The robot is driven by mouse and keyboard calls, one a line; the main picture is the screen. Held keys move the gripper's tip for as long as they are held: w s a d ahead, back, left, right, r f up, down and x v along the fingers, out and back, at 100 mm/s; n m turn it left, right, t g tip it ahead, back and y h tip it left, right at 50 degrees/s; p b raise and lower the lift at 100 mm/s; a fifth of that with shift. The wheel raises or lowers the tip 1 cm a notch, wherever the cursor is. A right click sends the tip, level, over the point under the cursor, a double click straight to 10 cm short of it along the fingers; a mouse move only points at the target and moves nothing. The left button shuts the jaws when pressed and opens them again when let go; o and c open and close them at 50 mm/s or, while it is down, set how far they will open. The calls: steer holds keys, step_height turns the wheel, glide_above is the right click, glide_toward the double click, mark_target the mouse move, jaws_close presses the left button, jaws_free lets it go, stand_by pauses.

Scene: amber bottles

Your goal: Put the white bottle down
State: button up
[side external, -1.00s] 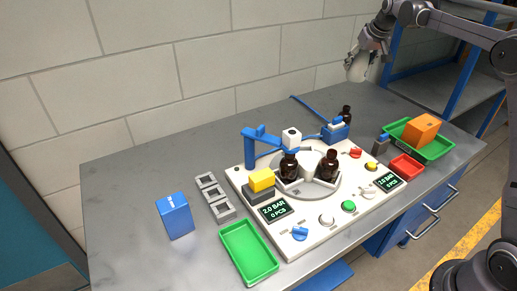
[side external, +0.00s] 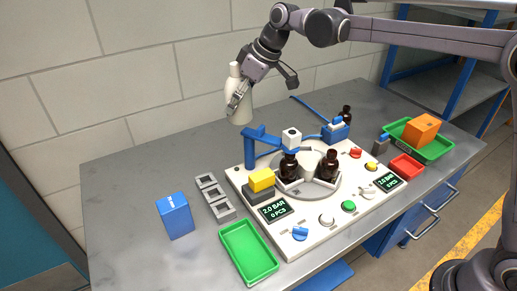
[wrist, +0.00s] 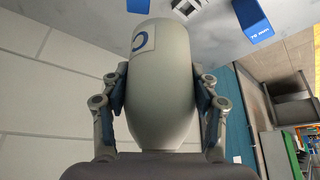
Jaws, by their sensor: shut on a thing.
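The white bottle (side external: 238,103) is upright in the air above the back left part of the grey table (side external: 140,178) in the side external view. My gripper (side external: 236,98) is shut on it and reaches it from the upper right. In the wrist view the bottle (wrist: 160,85) fills the middle, with a blue mark on its label, and a finger of my gripper (wrist: 160,105) presses on each side of it. The gap between the bottle's base and the table is hard to judge.
A white machine panel (side external: 300,235) with brown bottles (side external: 329,166) and a blue post (side external: 249,152) stands right of the bottle. A blue box (side external: 175,216), grey square frames (side external: 214,194) and a green tray (side external: 226,234) stand in front. The table's back left is bare.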

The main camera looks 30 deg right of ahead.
steer(key=s+a+n+g+y, duration=0.1)
steer(key=s+a+n, duration=0.3)
steer(key=s+a, duration=0.55)
steer(key=s+a+n+g+y, duration=0.1)
steer(key=s+a+n+g, duration=0.15)
steer(key=s+a, duration=0.7)
steer(key=w+d+f+x, duration=0.1)
steer(key=d+x, duration=0.1)
steer(key=x, duration=0.9)
steer(key=shift+n+t, duration=0.35)
steer(key=shift+n, duration=0.1)
steer(key=shift+s+a+f, duration=0.7)
steer(key=shift+a+f, duration=1.1)
steer(key=shift+f, duration=0.1)
steer(key=shift+s+a+f, duration=0.75)
steer(key=shift+a+f, duration=1.05)
steer(key=shift+f, duration=0.05)
steer(key=shift+s+a+f, duration=0.7)
steer(key=shift+a+f, duration=1.1)
steer(key=shift+f, duration=0.1)
steer(key=shift+f, duration=0.15)
steer(key=o, duration=1.4)
steer(key=shift+o, duration=0.2)
